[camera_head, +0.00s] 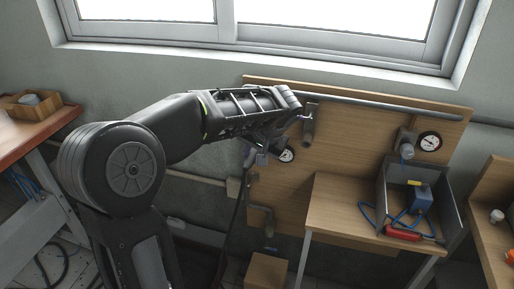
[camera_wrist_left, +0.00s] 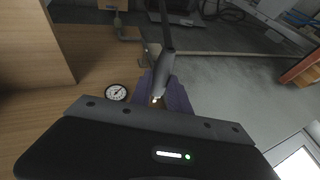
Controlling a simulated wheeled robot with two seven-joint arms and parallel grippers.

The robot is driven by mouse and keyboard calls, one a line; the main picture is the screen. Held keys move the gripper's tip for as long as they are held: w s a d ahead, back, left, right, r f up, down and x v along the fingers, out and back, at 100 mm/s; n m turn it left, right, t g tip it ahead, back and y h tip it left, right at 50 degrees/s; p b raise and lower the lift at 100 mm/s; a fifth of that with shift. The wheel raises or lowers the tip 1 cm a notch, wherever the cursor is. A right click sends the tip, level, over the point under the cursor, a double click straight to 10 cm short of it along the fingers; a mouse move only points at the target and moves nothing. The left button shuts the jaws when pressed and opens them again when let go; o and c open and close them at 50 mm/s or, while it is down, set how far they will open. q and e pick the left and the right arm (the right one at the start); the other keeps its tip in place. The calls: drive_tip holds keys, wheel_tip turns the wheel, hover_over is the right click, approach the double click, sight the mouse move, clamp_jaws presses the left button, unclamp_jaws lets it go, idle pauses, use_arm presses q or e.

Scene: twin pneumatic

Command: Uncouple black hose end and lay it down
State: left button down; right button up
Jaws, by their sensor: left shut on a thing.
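The black hose hangs down the left side of the wooden panel in the head view (camera_head: 238,205). Its end, a dark grey sleeve (camera_wrist_left: 166,62), shows between the fingers in the left wrist view, with a small brass-coloured spot near its tip. My left gripper (camera_head: 262,150) reaches in front of the panel's left part, beside a round gauge (camera_head: 286,154). The gripper (camera_wrist_left: 168,97) is shut on the hose end. The arm and fingers hide the fitting there, so I cannot tell whether the end is still joined. My right gripper is not in view.
A wooden bench (camera_head: 342,205) stands at the right with a grey open bin (camera_head: 447,213) holding a blue block (camera_head: 419,197), blue hose and a red tool (camera_head: 403,233). A second gauge (camera_head: 430,142) is on the panel. A pipe (camera_head: 308,125) sticks out right of my gripper.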

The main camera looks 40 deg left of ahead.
use_arm(q)
drive_tip(key=shift+s+d+b, duration=0.2)
drive_tip(key=shift+s+b, duration=0.1)
drive_tip(key=shift+s, duration=0.25)
drive_tip(key=shift+s+d+b, duration=0.2)
drive_tip(key=shift+s+b, duration=0.05)
drive_tip(key=shift+s, duration=0.3)
drive_tip(key=shift+w, duration=0.1)
drive_tip(key=shift+w+f+n+g, duration=0.15)
drive_tip(key=shift+n+g, duration=0.15)
drive_tip(key=shift+n, duration=0.2)
drive_tip(key=w+d+f+m, duration=0.1)
drive_tip(key=d+f, duration=0.3)
drive_tip(key=d, duration=0.2)
drive_tip(key=w+d+f+m+t, duration=0.1)
drive_tip(key=d+f, duration=0.3)
drive_tip(key=d, duration=0.3)
drive_tip(key=d+f+m, duration=0.1)
drive_tip(key=d+f, duration=0.3)
drive_tip(key=d, duration=0.3)
drive_tip(key=shift+w+f+h+p, duration=0.3)
drive_tip(key=shift+w+f, duration=0.05)
drive_tip(key=shift+w, duration=0.05)
